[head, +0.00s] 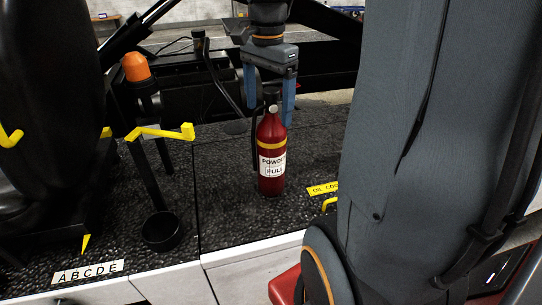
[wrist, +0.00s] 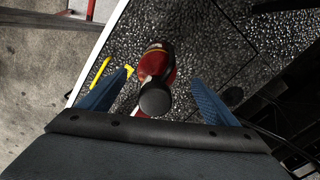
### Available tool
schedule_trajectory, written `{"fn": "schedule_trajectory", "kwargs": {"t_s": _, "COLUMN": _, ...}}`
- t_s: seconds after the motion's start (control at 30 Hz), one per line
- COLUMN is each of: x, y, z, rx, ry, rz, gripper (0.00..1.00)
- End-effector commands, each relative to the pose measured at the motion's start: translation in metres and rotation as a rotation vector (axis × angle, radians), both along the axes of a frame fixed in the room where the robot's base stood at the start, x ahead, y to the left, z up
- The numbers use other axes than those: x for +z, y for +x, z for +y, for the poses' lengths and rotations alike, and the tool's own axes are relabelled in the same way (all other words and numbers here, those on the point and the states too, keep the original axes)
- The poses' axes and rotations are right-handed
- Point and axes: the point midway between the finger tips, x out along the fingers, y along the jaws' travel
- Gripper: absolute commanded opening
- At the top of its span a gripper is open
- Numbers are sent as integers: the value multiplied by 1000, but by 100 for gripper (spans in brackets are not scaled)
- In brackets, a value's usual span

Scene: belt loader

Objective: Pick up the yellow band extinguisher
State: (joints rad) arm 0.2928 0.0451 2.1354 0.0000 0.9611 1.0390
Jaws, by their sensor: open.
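The yellow band extinguisher (head: 271,160) is a red bottle with a yellow band, a dark top and a white label reading "POWDER FULL". It stands upright on the black textured deck in the head view. My gripper (head: 270,108) is open, with its blue fingers on either side of the extinguisher's top. In the wrist view the extinguisher (wrist: 156,80) shows from above, its black cap (wrist: 155,98) between the two spread fingers of my gripper (wrist: 162,85). I cannot tell whether either finger touches it.
An orange beacon (head: 136,67) on a dark post and a yellow handle (head: 165,132) stand left of the extinguisher. A black round cup (head: 161,231) is at front left. Dark bars cross behind.

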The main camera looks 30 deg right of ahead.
Motion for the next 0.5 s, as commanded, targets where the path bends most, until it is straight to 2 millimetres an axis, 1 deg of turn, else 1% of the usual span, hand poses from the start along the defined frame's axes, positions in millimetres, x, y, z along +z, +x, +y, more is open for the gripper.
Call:
{"fn": "schedule_trajectory", "kwargs": {"t_s": 0.1, "x": -15, "y": -4, "z": -3, "rx": 1, "ry": 2, "rz": 6, "gripper": 83}}
{"fn": "schedule_trajectory", "kwargs": {"t_s": 0.3, "x": -41, "y": -5, "z": -5, "rx": 3, "ry": 1, "rz": 3, "gripper": 83}}
{"fn": "schedule_trajectory", "kwargs": {"t_s": 0.4, "x": -47, "y": -4, "z": -6, "rx": 3, "ry": 0, "rz": 0, "gripper": 83}}
{"fn": "schedule_trajectory", "kwargs": {"t_s": 0.5, "x": -48, "y": -4, "z": -6, "rx": 3, "ry": 0, "rz": 0, "gripper": 83}}
